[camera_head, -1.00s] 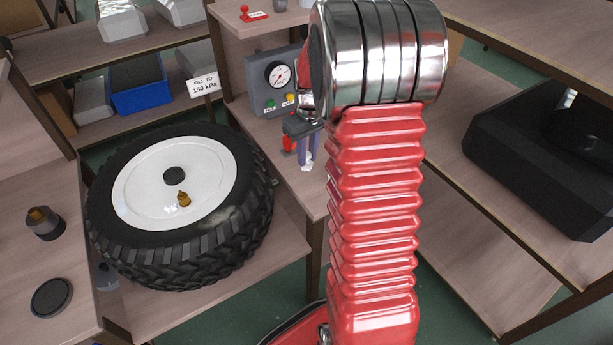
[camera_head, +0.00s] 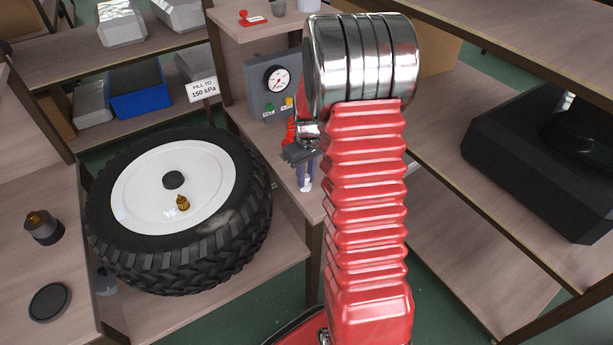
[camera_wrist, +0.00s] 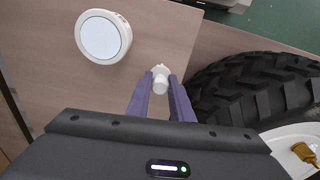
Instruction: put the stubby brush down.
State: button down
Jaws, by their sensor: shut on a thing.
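My gripper (camera_head: 306,178) hangs over the narrow wooden bench beside the tyre, partly hidden behind my red arm. Its two purple fingers are shut on the stubby brush (camera_wrist: 160,82). Only a small white part of the brush shows between and just past the fingertips in the wrist view, and below them in the head view (camera_head: 306,187). The rest is hidden by the fingers. The bench (camera_wrist: 165,30) lies beneath it. I cannot tell whether the brush touches the wood.
A round white thing with a pale face (camera_wrist: 102,38) is on the bench near the gripper. A large black tyre with a white rim (camera_head: 180,205) lies close beside it. A gauge panel (camera_head: 272,85) stands behind. Bare wood shows between the round thing and the gripper.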

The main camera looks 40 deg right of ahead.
aim_at(307, 178)
jog(key=shift+f, duration=0.1)
jog(key=c, duration=1.6)
grip_release()
jog(key=shift+o, duration=0.2)
notch_tip(307, 178, up, 12)
jog(key=shift+s, duration=0.4)
